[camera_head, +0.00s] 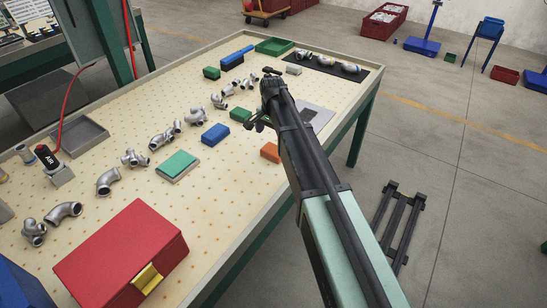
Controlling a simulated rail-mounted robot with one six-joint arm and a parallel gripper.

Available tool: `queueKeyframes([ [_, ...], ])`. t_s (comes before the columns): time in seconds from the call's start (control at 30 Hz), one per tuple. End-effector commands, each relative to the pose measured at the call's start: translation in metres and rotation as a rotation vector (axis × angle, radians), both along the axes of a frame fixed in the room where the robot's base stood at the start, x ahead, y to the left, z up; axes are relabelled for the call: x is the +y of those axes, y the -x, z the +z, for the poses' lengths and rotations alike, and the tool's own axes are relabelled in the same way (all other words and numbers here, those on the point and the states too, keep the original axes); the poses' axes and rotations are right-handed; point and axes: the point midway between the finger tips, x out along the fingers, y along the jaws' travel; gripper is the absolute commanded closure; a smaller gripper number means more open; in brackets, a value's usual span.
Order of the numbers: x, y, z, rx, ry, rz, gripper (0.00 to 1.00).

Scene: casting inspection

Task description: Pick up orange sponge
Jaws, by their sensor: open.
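An orange block (270,152), which looks like the orange sponge, lies on the pegboard table near its right edge, just left of my arm. Its right side is close to my arm's outline. My gripper (257,124) is open and empty over the table, above and slightly left of the orange block in the picture. The fingers are small and dark, and I cannot tell their height over the table. The gripper is apart from the block in the picture.
A green block (240,115) and a blue block (215,134) lie left of my gripper. A green-topped slab (177,166) and several metal pipe castings (135,158) are farther left. A red box (120,262) stands at the front. Bare table surrounds the orange block's left and front.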

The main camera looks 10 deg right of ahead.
Motion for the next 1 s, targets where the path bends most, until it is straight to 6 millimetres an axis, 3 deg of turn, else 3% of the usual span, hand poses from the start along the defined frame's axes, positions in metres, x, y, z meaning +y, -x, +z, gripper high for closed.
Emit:
queueKeyframes([
  [0.03, 0.000, 0.000, -0.023, 0.000, 0.000, 0.000, 0.00],
  [0.1, 0.000, 0.000, -0.034, 0.000, 0.000, 0.001, 0.00],
  [0.33, -0.001, 0.000, -0.040, 0.000, 0.000, 0.001, 0.00],
  [0.57, -0.004, 0.000, -0.085, 0.000, 0.000, 0.002, 0.00],
  [0.83, -0.004, 0.000, -0.083, 0.000, 0.000, 0.002, 0.00],
  [1.0, -0.004, 0.000, -0.083, 0.000, 0.000, 0.002, 0.26],
])
